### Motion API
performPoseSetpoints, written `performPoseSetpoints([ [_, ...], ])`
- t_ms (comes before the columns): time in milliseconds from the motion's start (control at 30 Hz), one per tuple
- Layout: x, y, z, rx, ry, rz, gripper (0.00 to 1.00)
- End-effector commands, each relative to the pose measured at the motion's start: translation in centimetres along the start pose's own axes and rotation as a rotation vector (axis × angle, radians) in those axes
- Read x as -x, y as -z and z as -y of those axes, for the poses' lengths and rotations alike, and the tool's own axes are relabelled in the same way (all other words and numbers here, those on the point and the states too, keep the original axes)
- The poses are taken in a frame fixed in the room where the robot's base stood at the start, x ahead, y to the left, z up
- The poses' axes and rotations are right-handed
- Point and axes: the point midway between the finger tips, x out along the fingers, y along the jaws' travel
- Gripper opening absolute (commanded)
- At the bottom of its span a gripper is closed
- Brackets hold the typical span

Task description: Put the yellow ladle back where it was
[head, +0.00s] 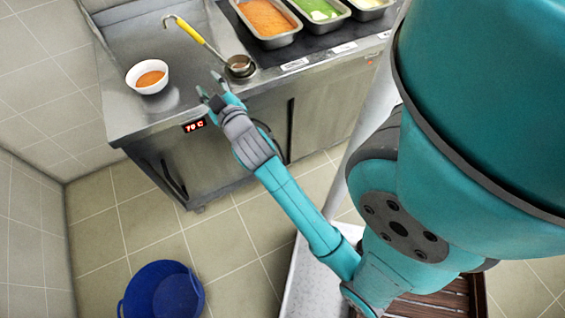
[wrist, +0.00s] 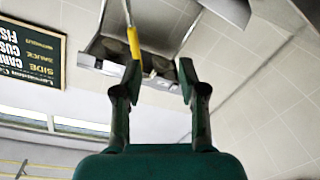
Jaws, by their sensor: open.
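The yellow ladle (head: 193,35) is on the steel counter in the head view. Its yellow handle slants up and left to a hooked tip. Its bowl end sits at a small round metal dish or well (head: 241,67); I cannot tell whether it rests in or on it. My gripper (head: 210,88) is open and empty near the counter's front edge, apart from the ladle, left of and below its bowl end. In the wrist view, the yellow handle (wrist: 131,64) shows beyond the left finger of my gripper (wrist: 150,75), with nothing between the fingertips.
A white bowl of orange food (head: 148,76) stands on the counter, left of my gripper. Food pans (head: 268,22) line the counter at the upper right. A red temperature display (head: 194,125) is on the counter's front. A blue tub (head: 162,292) stands on the floor.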

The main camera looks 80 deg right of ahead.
Motion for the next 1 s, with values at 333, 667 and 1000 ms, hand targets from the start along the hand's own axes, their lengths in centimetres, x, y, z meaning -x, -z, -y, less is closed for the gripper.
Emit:
performPoseSetpoints([
  [333, 12.8, -4.4, 10.0, -0.095, 0.312, -0.034, 0.41],
  [667, 25.7, -7.1, 12.7, -0.204, 0.561, -0.027, 0.41],
  [1000, 36.4, -8.4, 9.8, -0.309, 0.752, 0.021, 0.41],
])
